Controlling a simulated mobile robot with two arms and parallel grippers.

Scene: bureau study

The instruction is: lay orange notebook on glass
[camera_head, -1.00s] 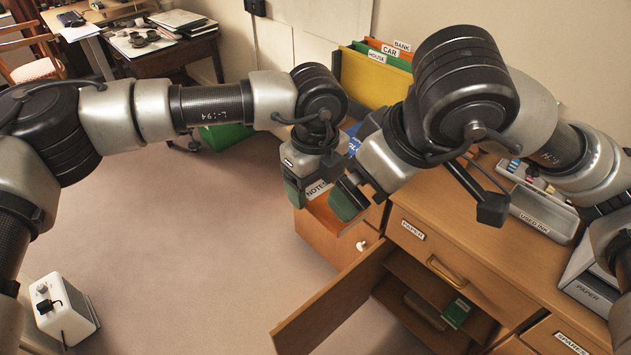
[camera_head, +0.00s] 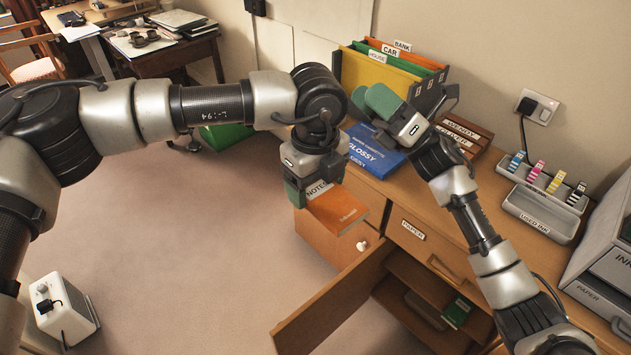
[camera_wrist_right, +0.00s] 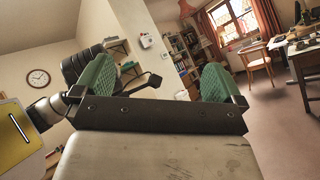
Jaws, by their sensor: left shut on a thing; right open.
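My right gripper (camera_head: 375,102) is open and empty, raised above the blue GLOSSY pack near the folders. Its green finger pads stand apart in the right wrist view (camera_wrist_right: 155,95), with nothing between them. I cannot make out any glass in these views.
Yellow, green and orange hanging folders (camera_head: 390,65) stand at the back of the desk. The blue GLOSSY pack (camera_head: 375,155) lies before them. An ink rack (camera_head: 545,185) and a grey printer (camera_head: 605,245) are to the right. A cabinet door (camera_head: 330,310) hangs open below.

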